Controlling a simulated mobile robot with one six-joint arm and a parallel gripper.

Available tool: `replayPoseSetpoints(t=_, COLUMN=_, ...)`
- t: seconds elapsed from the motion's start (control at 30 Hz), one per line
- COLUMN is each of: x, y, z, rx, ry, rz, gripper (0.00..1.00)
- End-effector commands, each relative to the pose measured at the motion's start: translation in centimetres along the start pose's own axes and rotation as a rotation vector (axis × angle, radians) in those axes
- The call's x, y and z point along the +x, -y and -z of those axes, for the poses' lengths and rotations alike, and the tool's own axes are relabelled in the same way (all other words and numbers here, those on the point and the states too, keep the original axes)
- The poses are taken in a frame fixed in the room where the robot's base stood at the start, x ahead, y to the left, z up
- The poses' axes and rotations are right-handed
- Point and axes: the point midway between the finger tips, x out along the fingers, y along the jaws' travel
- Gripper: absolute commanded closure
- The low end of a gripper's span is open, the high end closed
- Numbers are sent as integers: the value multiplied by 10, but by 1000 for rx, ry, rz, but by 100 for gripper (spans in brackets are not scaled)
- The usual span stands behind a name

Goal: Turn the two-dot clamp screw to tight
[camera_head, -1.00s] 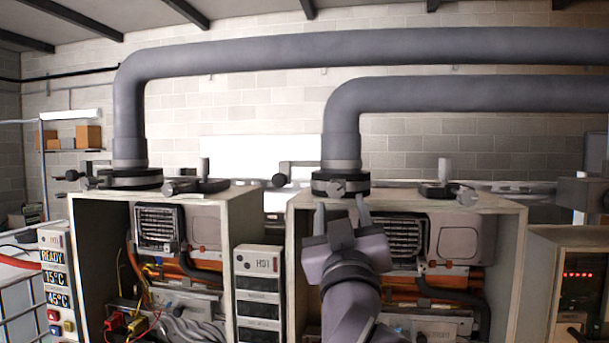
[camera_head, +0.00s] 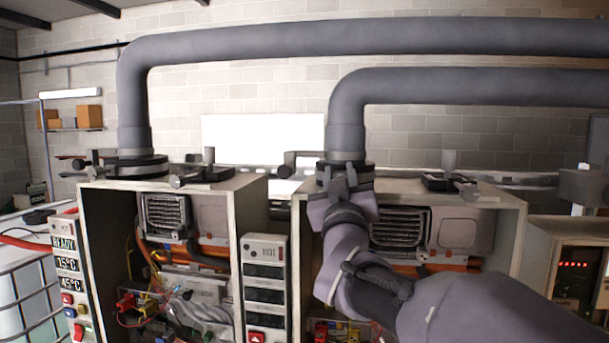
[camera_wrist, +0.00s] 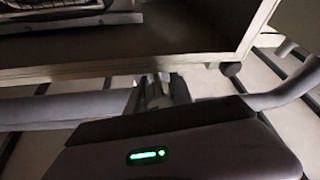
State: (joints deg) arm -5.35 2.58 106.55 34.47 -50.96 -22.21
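My gripper (camera_head: 339,181) is raised to the clamp collar (camera_head: 368,170) at the foot of the right-hand flue pipe. Its two fingers point up, one on each side of the spot where the collar's clamp screw sits; the screw is mostly hidden by them. In the wrist view my gripper (camera_wrist: 160,90) has a grey metallic piece between its fingers, too dark to tell if they press on it. A similar collar (camera_head: 137,165) holds the left-hand pipe, with a screw knob near it. No dot marks are readable on any screw.
The right heater cabinet (camera_head: 505,220) and left heater cabinet (camera_head: 262,210) stand open-fronted below the pipes. A lever (camera_head: 290,160) juts left of the right collar. A small upright fitting (camera_head: 449,170) stands on the right cabinet's top. A display column (camera_head: 265,280) stands between the cabinets.

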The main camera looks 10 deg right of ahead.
Motion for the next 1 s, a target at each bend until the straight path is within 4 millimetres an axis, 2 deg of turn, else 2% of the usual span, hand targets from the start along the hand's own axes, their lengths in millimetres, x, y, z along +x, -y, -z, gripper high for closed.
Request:
replayPoseSetpoints(t=0.03, x=0, y=0, z=0, rx=0, ry=-1, rz=1, gripper=94)
replayPoseSetpoints(t=0.07, x=0, y=0, z=0, rx=0, ry=-1, rz=1, gripper=100)
replayPoseSetpoints(t=0.37, x=-1, y=1, z=-2, rx=27, ry=-3, rz=-10, gripper=100)
replayPoseSetpoints(t=1.0, x=-1, y=-3, z=-2, rx=393, ry=-18, rz=-165, gripper=100)
